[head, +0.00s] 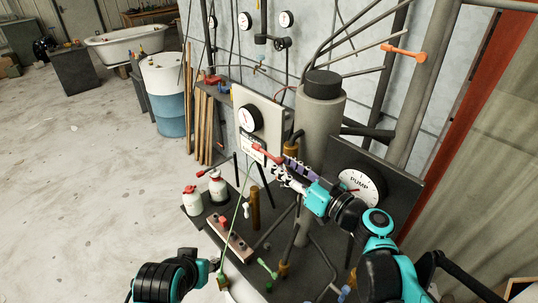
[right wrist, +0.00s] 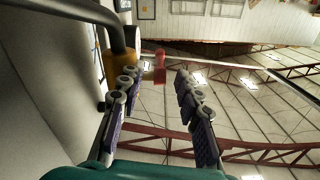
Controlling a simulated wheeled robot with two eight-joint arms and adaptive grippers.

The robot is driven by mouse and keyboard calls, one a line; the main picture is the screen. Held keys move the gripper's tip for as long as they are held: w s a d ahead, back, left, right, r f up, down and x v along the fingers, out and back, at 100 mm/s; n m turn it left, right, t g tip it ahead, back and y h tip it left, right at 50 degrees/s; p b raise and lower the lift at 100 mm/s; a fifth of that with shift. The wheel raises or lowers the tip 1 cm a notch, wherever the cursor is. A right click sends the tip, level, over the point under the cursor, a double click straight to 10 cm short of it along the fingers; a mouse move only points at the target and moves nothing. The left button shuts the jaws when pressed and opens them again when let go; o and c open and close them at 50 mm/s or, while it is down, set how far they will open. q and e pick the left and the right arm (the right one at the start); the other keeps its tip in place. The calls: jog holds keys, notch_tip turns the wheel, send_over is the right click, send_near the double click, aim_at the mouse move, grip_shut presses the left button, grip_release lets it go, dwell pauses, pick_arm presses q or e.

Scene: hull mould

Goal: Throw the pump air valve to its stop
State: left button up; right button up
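A red lever handle (head: 267,153), which looks like the pump air valve's, sits in front of the white gauge panel. In the right wrist view the red handle (right wrist: 160,68) shows beyond and between my fingertips, beside a yellow valve body (right wrist: 112,66) and a grey pipe. My right gripper (head: 280,172) is open and close to the handle; its fingers (right wrist: 155,80) stand apart with nothing between the pads. I cannot tell whether a fingertip touches the lever. My left arm is at the bottom left; its gripper (head: 218,277) is small and its fingers are unclear.
A dark panel with a round PUMP dial (head: 360,187) stands right of the grey cylinder (head: 320,115). Below are brass fittings, pipes, a green-handled valve (head: 267,268) and two white bottles with red tops (head: 192,200). An orange-handled valve (head: 405,51) is upper right. Open floor lies left.

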jog(key=v, duration=0.4)
dwell(0.8)
